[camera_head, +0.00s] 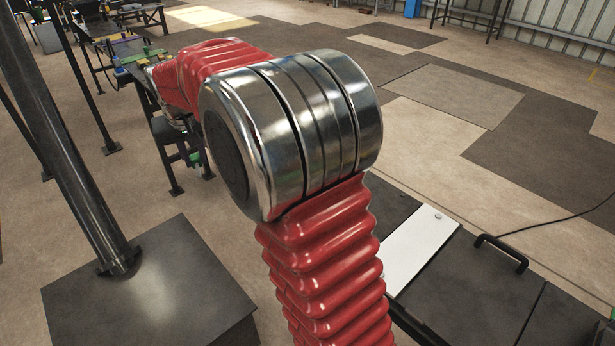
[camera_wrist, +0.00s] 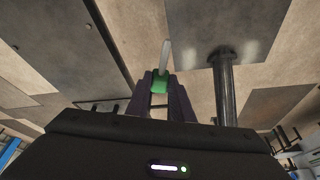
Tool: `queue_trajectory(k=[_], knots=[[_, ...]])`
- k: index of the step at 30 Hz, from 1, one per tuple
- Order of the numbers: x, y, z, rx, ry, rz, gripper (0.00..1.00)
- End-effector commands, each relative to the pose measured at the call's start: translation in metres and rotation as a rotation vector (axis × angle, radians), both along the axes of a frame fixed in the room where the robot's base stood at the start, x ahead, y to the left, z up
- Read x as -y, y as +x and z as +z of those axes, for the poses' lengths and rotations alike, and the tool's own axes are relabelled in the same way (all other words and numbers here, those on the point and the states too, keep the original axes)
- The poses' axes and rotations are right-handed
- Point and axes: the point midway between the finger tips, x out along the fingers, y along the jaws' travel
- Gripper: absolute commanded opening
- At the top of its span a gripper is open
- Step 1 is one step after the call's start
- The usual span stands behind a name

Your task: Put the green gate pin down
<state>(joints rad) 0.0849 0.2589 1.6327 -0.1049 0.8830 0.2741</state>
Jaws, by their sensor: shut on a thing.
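The green gate pin (camera_wrist: 160,82) is in the wrist view, its green head between the fingertips of my gripper (camera_wrist: 160,88). Its pale shank (camera_wrist: 165,54) sticks out beyond them, over the floor in that picture. My gripper is shut on the pin. In the head view, my red arm hides most of my gripper, and a small green patch (camera_head: 195,158) shows low beside the arm's far end. I cannot tell for sure whether that patch is the pin.
A dark table (camera_head: 148,88) with green and yellow items stands beyond my arm, partly hidden. A thick dark post (camera_head: 70,150) on a square plate (camera_head: 150,290) rises at the left; the post also shows in the wrist view (camera_wrist: 224,90). Open floor (camera_head: 440,140) lies right.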

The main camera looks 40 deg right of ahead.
Motion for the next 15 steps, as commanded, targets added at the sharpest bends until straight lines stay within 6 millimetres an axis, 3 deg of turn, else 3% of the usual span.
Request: queue_trajectory(k=[3, 15], knots=[[0.045, -0.005, -0.004, -0.006, 0.003, -0.014, 0.0], [0.184, -0.043, -0.017, -0.009, 0.012, -0.036, 0.0]])
